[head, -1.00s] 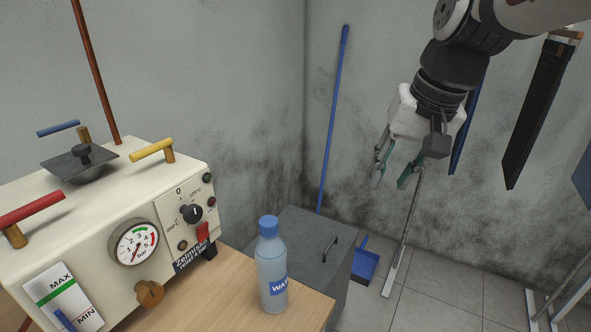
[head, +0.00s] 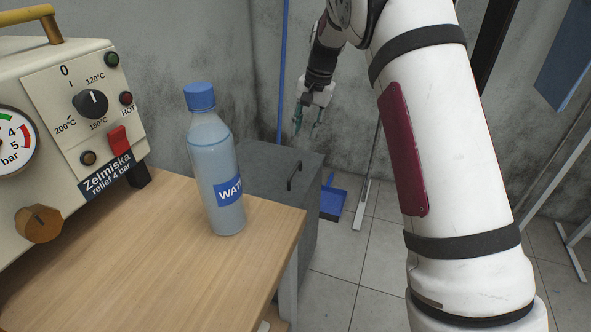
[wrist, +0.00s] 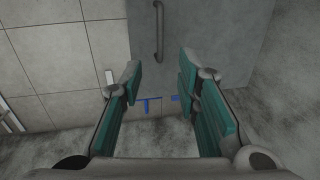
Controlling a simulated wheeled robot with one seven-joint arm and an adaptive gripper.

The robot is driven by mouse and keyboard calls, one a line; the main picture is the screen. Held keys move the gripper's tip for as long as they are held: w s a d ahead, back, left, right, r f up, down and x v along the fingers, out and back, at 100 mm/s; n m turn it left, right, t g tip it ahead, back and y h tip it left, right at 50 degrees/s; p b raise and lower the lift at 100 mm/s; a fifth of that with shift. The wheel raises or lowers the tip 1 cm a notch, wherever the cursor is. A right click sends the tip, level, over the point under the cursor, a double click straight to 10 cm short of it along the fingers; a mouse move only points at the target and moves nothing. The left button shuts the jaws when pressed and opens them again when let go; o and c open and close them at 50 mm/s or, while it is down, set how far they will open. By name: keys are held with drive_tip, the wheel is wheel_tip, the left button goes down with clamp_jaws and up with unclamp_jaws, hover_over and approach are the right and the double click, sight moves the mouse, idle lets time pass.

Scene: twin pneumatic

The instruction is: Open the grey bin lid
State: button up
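The grey bin (head: 303,219) stands on the floor in the corner, beyond the wooden table. Its flat grey lid (head: 262,160) lies shut, with a dark bar handle (head: 294,176) near its right edge. My gripper (head: 306,128) hangs above and beyond the bin, apart from the handle, with green-padded fingers. In the wrist view my gripper (wrist: 160,75) is open and empty. The handle (wrist: 159,30) shows there ahead of the fingers, at the top middle, on the lid (wrist: 200,30). The bottle and table hide part of the bin.
A water bottle (head: 216,170) stands on the wooden table (head: 130,260), near the bin. A cream machine (head: 60,140) with a gauge is at left. A blue dustpan (head: 333,203) lies right of the bin; a blue pole (head: 283,70) leans behind. Tiled floor at right is partly clear.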

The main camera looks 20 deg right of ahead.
sight(295, 169)
drive_tip(key=f+b, duration=0.1)
drive_tip(key=f, duration=0.3)
drive_tip(key=w+a+f+b, duration=0.1)
drive_tip(key=f+b, duration=0.1)
drive_tip(key=f, duration=0.2)
drive_tip(key=a+f+b, duration=0.1)
drive_tip(key=f, duration=0.4)
drive_tip(key=shift+w+a+f, duration=0.1)
drive_tip(key=shift+w, duration=0.15)
drive_tip(key=shift+c, duration=0.6)
clamp_jaws()
